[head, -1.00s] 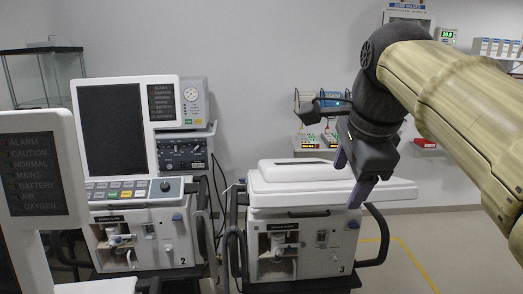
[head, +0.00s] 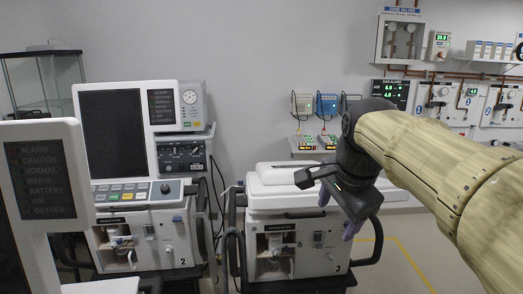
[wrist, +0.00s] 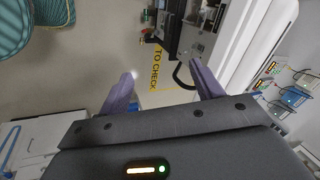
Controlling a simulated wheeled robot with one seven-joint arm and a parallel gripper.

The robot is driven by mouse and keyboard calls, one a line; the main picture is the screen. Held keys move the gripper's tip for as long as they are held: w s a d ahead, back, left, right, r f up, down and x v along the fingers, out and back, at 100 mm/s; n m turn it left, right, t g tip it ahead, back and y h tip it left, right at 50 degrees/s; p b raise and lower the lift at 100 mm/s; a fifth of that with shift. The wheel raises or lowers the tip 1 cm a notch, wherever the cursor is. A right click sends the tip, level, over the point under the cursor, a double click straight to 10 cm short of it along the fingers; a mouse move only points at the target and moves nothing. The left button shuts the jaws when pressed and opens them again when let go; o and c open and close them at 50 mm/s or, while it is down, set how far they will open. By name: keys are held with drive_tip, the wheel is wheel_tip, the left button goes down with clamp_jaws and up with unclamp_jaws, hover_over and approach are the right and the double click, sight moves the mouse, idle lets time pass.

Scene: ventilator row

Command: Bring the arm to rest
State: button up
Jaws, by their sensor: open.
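My gripper (head: 338,213) is at the right of the head view, in front of the right side of ventilator 3 (head: 296,248), pointing down. In the wrist view its two purple fingers (wrist: 160,84) stand wide apart with nothing between them. In the head view the gripper hides part of the ventilator's right edge. Whether it touches the ventilator cannot be told, but the wrist view shows floor between the fingers.
Ventilator 2 (head: 150,242) stands left of ventilator 3, with an upright screen. Another screen (head: 42,172) is close at the far left. A yellow "TO CHECK" floor marking (wrist: 158,68) shows in the wrist view. Gas panels (head: 440,100) hang on the right wall.

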drive_tip(key=s+f+n+g+p, duration=0.1)
drive_tip(key=s+f+n+p, duration=0.2)
drive_tip(key=f+n, duration=0.3)
drive_tip(key=s+f+n+p, duration=0.3)
drive_tip(key=s+f+n, duration=0.3)
drive_tip(key=f, duration=0.9)
drive_tip(key=shift+s+d+f+n+g+p, duration=0.25)
drive_tip(key=shift+d+n+g, duration=0.2)
drive_tip(key=shift+n, duration=0.25)
drive_tip(key=shift+w, duration=0.2)
